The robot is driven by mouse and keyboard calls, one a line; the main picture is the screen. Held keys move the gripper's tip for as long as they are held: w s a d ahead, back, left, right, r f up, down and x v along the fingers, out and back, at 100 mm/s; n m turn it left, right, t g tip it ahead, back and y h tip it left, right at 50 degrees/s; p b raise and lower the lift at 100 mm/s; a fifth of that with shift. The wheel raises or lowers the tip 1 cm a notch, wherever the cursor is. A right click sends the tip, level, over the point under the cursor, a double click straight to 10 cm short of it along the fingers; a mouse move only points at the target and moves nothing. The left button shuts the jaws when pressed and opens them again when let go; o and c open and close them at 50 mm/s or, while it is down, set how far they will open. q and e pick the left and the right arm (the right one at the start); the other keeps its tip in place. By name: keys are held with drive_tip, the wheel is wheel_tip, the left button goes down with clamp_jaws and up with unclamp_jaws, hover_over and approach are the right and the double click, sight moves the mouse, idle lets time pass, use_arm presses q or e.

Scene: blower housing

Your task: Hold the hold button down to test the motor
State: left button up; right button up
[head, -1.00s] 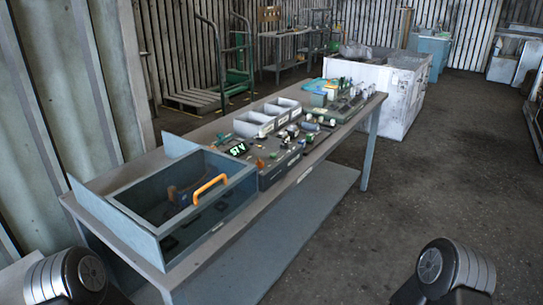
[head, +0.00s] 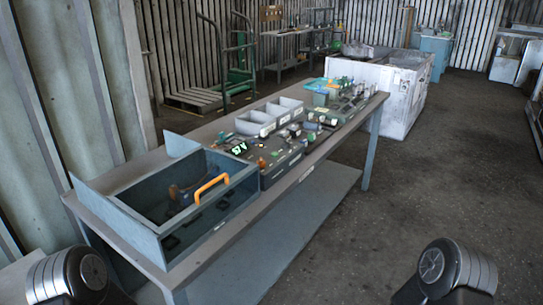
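A dark control panel (head: 275,158) with small knobs, buttons and a lit green display (head: 238,148) sits on the workbench. The hold button cannot be told apart from the other small controls at this size. In front of the panel is an open grey-blue box (head: 187,205) with an orange handle (head: 211,188); a dark part, perhaps the motor (head: 182,194), lies inside it. Parts of my two arms show at the bottom left and bottom right corners, short of the bench. Neither gripper is in view.
The long grey workbench (head: 120,183) has a lower shelf. Grey bins (head: 254,122) and a second cluster of small parts (head: 345,103) stand farther along it. A white crate (head: 400,115) stands behind its far end. The floor (head: 440,190) at right is clear.

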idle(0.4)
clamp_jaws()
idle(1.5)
